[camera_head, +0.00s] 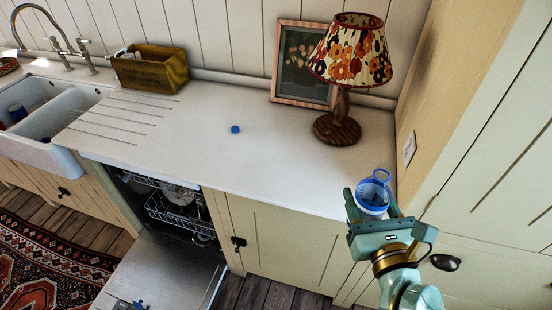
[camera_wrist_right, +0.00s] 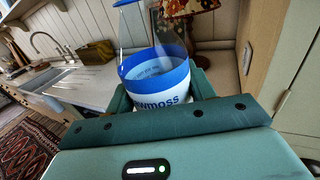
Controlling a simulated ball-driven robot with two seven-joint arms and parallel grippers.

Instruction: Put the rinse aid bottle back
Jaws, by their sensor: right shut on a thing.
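The rinse aid bottle (camera_head: 372,194) is clear and blue with a blue and white label. In the right wrist view the bottle (camera_wrist_right: 156,82) shows part of its lettering, and its top runs out of the frame. My right gripper (camera_head: 372,213) is shut on the bottle, near the counter's right front corner. In the head view the bottle seems to be held with its top toward the camera; whether its base touches the counter I cannot tell. A small blue cap (camera_head: 235,129) lies on the counter, apart from the bottle.
The pale counter (camera_head: 270,165) is mostly clear in the middle. A lamp (camera_head: 350,60) and a framed picture (camera_head: 303,65) stand at the back. A wooden box (camera_head: 150,72) is by the sink. The dishwasher door (camera_head: 175,275) is open below. A tall cabinet bounds the right.

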